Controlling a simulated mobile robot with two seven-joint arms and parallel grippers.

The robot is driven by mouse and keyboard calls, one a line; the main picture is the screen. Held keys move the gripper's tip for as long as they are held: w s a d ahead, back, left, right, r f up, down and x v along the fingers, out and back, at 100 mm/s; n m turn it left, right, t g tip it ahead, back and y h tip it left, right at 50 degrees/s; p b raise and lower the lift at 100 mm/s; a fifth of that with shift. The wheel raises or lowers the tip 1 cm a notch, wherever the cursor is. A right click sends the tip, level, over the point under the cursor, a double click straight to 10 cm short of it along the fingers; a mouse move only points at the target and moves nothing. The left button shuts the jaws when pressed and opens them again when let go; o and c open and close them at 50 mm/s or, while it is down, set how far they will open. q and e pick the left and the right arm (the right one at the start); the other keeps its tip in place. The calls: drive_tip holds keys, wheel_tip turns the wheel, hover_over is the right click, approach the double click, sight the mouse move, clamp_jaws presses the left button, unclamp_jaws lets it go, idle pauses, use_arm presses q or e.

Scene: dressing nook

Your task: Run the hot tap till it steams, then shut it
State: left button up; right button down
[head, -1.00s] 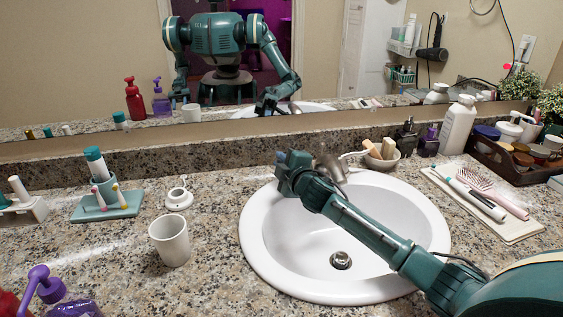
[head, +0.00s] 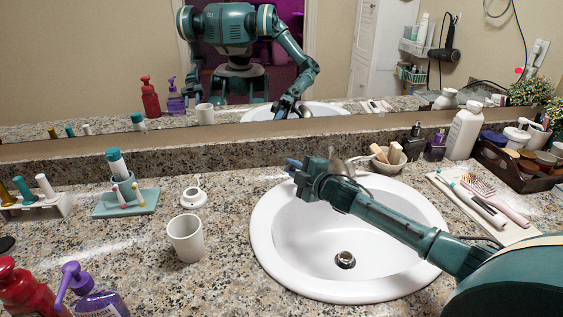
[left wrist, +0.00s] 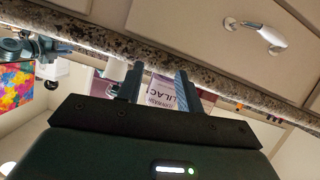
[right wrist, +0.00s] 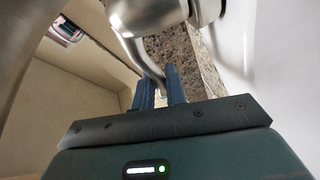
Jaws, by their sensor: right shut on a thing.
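The metal tap (head: 342,166) stands at the back of the white basin (head: 268,245), mostly hidden behind my right arm in the head view. Its metal body (right wrist: 145,15) fills the top of the right wrist view. A thin curved metal lever (right wrist: 146,58) runs down from it between the fingers of my right gripper (right wrist: 160,90), which is shut on it. In the head view my right gripper (head: 292,165) is over the basin's back left rim. No water or steam is visible.
A white cup (head: 186,240) stands left of the basin. A purple pump bottle (head: 100,303) and a red one (head: 30,290) are at front left. The mirror spans the back.

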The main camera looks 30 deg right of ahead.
drive_tip(key=c, duration=1.5)
unclamp_jaws()
